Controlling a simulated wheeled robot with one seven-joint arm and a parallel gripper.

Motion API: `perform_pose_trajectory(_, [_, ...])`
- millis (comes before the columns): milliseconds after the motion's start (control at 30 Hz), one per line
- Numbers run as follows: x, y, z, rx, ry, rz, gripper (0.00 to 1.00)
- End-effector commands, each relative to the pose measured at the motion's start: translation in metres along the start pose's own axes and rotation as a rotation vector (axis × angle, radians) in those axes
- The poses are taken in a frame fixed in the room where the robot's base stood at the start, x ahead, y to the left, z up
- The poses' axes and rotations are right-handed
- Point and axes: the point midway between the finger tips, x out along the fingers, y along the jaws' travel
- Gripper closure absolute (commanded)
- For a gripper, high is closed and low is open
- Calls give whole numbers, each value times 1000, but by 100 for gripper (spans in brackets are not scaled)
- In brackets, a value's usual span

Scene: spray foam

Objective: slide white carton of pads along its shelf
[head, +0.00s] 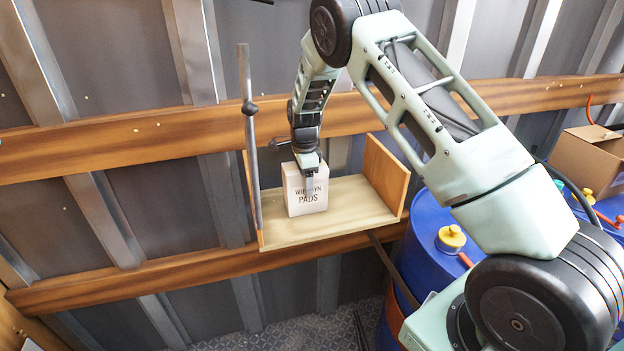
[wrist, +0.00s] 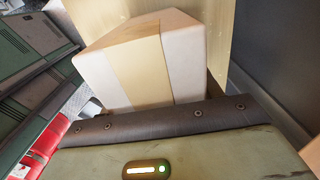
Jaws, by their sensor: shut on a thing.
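The white carton of pads (head: 306,200) stands upright on the wooden shelf (head: 355,207), left of the shelf's middle, with its printed face toward the head camera. My gripper (head: 309,172) is above and at the carton's top, shut on it. In the wrist view the carton (wrist: 185,65), with a beige band of tape, fills the upper middle beyond my gripper's body. The fingertips and their contact with the carton are hidden in that view.
A metal upright rod (head: 248,140) stands at the shelf's left end, close to the carton. A wooden end board (head: 385,175) closes the right end. The shelf right of the carton is bare. Blue drums (head: 428,225) and a cardboard box (head: 585,160) stand farther right.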

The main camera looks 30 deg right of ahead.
Motion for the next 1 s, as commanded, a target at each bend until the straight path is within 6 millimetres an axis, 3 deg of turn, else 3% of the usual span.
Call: perform_pose_trajectory(1000, [-1,-1,74,0,0,-2,68])
